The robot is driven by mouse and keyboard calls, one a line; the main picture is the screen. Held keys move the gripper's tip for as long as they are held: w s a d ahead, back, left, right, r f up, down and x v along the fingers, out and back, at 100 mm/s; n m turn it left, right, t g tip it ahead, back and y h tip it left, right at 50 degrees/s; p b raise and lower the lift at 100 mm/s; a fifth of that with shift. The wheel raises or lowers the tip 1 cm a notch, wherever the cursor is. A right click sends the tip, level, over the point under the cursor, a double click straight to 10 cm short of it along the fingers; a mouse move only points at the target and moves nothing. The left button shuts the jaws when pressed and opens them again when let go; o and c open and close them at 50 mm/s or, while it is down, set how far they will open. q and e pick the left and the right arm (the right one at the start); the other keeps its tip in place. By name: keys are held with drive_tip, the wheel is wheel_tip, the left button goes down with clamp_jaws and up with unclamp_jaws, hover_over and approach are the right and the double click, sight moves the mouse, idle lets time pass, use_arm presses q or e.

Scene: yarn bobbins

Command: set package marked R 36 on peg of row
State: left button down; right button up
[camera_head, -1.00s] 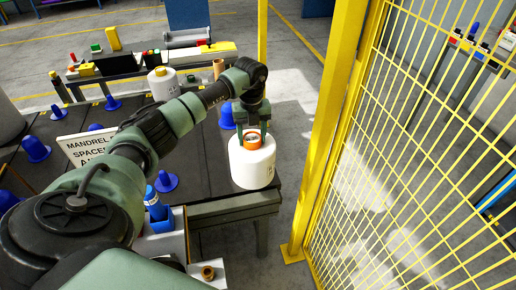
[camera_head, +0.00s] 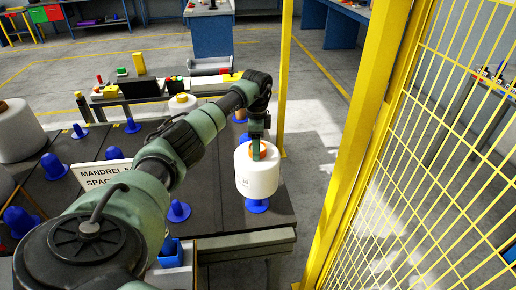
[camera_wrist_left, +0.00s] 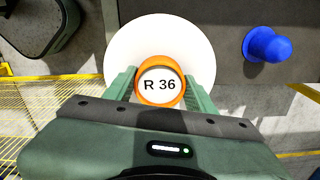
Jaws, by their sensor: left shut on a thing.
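The package marked R 36 is a white yarn bobbin (camera_head: 257,174) with an orange core. My left gripper (camera_head: 257,150) comes down from above and is shut on the core. In the left wrist view the R 36 label (camera_wrist_left: 160,85) faces the camera between the gripper fingers (camera_wrist_left: 160,92), with the white bobbin (camera_wrist_left: 160,35) around it. The bobbin is upright. A blue peg's round base (camera_head: 257,206) shows directly below it; I cannot tell whether the bobbin rests on this peg or hangs just above. My right gripper is not in view.
Another blue peg (camera_wrist_left: 267,45) stands empty beside the bobbin. More blue pegs (camera_head: 179,211) and a white sign (camera_head: 97,176) stand on the dark table (camera_head: 220,205). A yellow mesh fence (camera_head: 440,150) and post (camera_head: 365,130) rise at the right.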

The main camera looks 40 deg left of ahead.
use_arm(q)
drive_tip(key=shift+r, duration=0.2)
drive_tip(key=shift+r+p, duration=0.15)
drive_tip(key=shift+p, duration=0.3)
drive_tip(key=shift+f+b, duration=0.4)
drive_tip(key=shift+f, duration=0.45)
drive_tip(key=shift+f+b, duration=0.3)
drive_tip(key=shift+f, duration=0.65)
drive_tip(key=shift+f+b, duration=0.35)
drive_tip(key=shift+b, duration=0.8)
drive_tip(key=shift+r, duration=0.1)
drive_tip(key=shift+r+p, duration=0.1)
drive_tip(key=shift+p, duration=0.2)
